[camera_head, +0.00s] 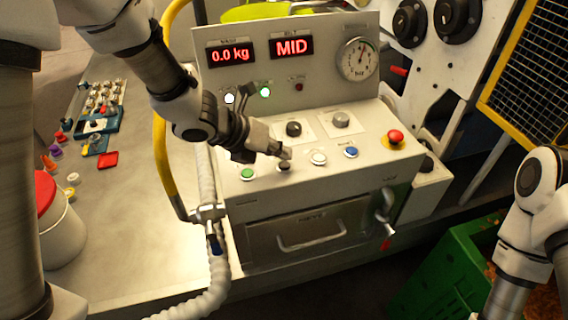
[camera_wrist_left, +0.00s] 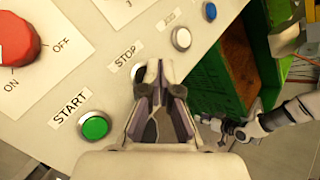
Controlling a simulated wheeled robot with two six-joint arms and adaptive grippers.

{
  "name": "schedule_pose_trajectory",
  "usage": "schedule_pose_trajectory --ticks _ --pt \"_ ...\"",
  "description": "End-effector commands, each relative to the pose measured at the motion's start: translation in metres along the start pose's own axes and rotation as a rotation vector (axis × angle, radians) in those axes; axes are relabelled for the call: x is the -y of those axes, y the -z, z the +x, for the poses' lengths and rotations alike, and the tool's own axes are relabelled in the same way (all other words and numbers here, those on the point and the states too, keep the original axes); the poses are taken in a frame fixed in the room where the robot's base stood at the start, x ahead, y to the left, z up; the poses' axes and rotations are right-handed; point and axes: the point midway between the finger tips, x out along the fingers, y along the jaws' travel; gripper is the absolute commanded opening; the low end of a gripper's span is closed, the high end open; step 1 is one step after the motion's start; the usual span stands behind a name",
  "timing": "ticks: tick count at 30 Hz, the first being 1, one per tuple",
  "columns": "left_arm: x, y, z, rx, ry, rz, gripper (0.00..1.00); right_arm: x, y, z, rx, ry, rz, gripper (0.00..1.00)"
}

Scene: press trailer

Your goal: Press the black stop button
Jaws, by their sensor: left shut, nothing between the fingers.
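The black stop button (camera_head: 284,166) sits on the sloped front panel of the grey control console (camera_head: 330,180), between a green button and a white one. In the left wrist view it is mostly hidden behind my fingertips, just below the STOP label (camera_wrist_left: 126,56). My left gripper (camera_head: 286,153) is shut and empty, its tips right at the black button; it also shows in the left wrist view (camera_wrist_left: 158,70). I cannot tell whether the tips touch the button. My right gripper (camera_wrist_left: 232,130) shows small in the left wrist view; its jaw state is unclear.
Near the tips are the green START button (camera_head: 247,174), white button (camera_head: 319,158), blue button (camera_head: 351,152) and two knobs. A red mushroom button (camera_head: 395,137) is farther right. The displays read 0.0 kg and MID. A green crate (camera_head: 440,275) stands at lower right.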

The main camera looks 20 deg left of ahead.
Motion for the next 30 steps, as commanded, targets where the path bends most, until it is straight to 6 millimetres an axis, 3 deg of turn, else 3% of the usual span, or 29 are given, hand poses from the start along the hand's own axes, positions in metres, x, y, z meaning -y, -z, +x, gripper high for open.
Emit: schedule_pose_trajectory --ticks 23,30 --pt "-0.0001 0.0001 0.0001 0.0 0.0 0.0 0.0 0.0 0.0 0.0001 0.0 0.0 0.0 0.4" --pt "-0.0041 0.0043 0.0055 0.0 0.0 0.001 0.0 -0.0001 0.0 0.0096 0.0 0.0 0.0 0.4"
